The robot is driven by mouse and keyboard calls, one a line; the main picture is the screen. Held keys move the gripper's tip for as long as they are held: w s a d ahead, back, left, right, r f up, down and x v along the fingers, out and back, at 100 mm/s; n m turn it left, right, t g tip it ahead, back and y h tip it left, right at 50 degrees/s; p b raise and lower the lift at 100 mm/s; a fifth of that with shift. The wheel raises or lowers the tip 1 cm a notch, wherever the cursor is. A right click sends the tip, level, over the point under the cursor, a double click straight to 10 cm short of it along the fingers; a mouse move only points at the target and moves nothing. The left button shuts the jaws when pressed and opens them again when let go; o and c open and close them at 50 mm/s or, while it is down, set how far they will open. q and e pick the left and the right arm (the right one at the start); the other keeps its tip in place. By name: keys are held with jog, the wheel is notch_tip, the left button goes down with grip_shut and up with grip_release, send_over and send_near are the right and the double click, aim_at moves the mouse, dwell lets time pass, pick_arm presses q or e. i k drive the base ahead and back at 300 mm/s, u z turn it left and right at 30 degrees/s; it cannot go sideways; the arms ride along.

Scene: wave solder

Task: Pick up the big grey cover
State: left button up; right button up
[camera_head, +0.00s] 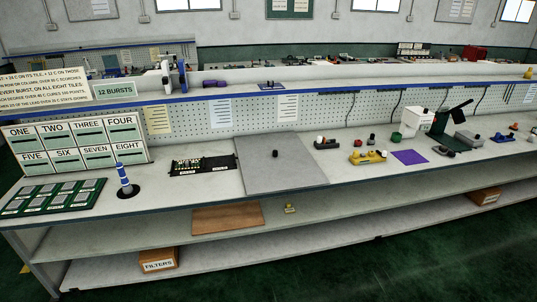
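The big grey cover (281,172) is a flat square plate lying on the workbench, near the middle of the head view. A small black knob (275,153) stands up from its upper middle part. Its front edge reaches close to the bench's front edge. What lies under it is hidden. Neither of my grippers shows in the head view.
A black strip with small parts (202,166) lies just left of the cover. Further left are a blue-and-white striped stick (124,180) and a green tile board (55,196). Yellow (368,157) and dark (326,143) items stand to the right. A raised shelf runs behind.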

aim_at(270, 163)
jog(key=u, duration=0.3)
jog(key=i, duration=1.85)
jog(key=u, duration=0.1)
